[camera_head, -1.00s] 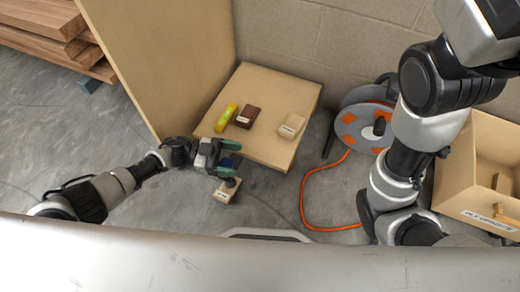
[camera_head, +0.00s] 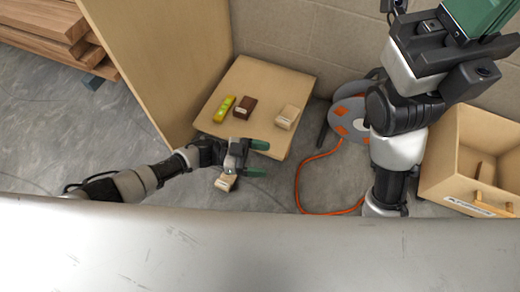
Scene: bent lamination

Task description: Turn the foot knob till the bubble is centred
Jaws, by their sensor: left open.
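A yellow-green spirit level (camera_head: 224,108) lies near the left edge of a tan board (camera_head: 262,75); its bubble is too small to read. My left gripper (camera_head: 257,159) is open at the board's near edge, its green fingers pointing right, one over the edge and one in front of it. The foot knob cannot be made out here; the gripper may hide it. My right gripper (camera_head: 478,20) is high at the top right, partly cut off by the frame, with a green part showing. Its jaw state is unclear.
A dark brown block (camera_head: 245,107) and a pale block (camera_head: 287,117) lie on the board. A small labelled block (camera_head: 225,183) is below my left gripper. A cable reel (camera_head: 349,120) with orange cord and a plywood box (camera_head: 470,150) stand right. A tall panel (camera_head: 160,60) stands left.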

